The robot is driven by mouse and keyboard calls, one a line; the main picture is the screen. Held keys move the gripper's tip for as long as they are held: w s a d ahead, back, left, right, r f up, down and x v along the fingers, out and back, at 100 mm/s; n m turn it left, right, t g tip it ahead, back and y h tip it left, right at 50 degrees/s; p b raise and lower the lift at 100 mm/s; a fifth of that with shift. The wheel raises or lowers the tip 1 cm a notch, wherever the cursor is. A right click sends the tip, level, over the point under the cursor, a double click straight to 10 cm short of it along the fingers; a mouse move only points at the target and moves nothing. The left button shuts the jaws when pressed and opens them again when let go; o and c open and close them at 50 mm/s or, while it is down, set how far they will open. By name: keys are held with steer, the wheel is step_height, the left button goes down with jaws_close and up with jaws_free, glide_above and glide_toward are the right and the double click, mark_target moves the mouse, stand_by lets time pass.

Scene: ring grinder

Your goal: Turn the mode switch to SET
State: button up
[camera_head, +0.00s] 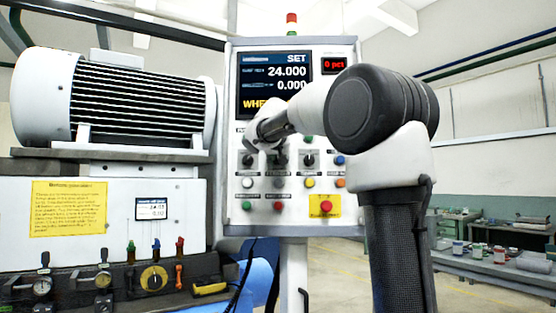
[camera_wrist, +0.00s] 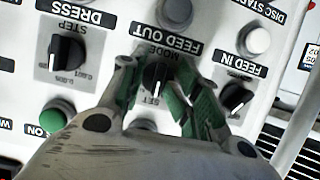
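The mode switch (camera_wrist: 155,78) is a black knob on the grey panel, upside down in the wrist view. Its white pointer line points down in that view, toward the SET label (camera_wrist: 152,100). My gripper (camera_wrist: 157,92) has its green-padded fingers on either side of this knob. The fingers are apart, and a gap seems to show beside the knob; I cannot tell whether either finger touches it. In the head view my gripper (camera_head: 262,138) is at the control panel (camera_head: 238,190) and hides part of the knobs. The panel screen (camera_head: 274,80) reads SET at its top.
The FEED OUT button (camera_wrist: 175,12) and a green button (camera_wrist: 53,118) are near. A red button on yellow (camera_head: 325,206) is at the panel's lower right.

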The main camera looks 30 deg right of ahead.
steer(key=v, duration=1.2)
steer(key=s+a+f+n+g+y, duration=0.1)
steer(key=s+f+n+g+y, duration=0.2)
steer(key=f, duration=0.7)
steer(key=s+f+n+g, duration=0.1)
steer(key=s+f+n, duration=0.3)
steer(key=f, duration=0.7)
steer(key=s+a+f+g+y, duration=0.1)
steer(key=s+f+y, duration=0.1)
steer(key=s+f, duration=0.7)
steer(key=s+a+f+g+y, duration=0.2)
steer(key=s+f, duration=0.7)
steer(key=s, duration=0.6)
steer(key=shift+f+m, duration=0.25)
steer(key=shift+m, duration=0.15)
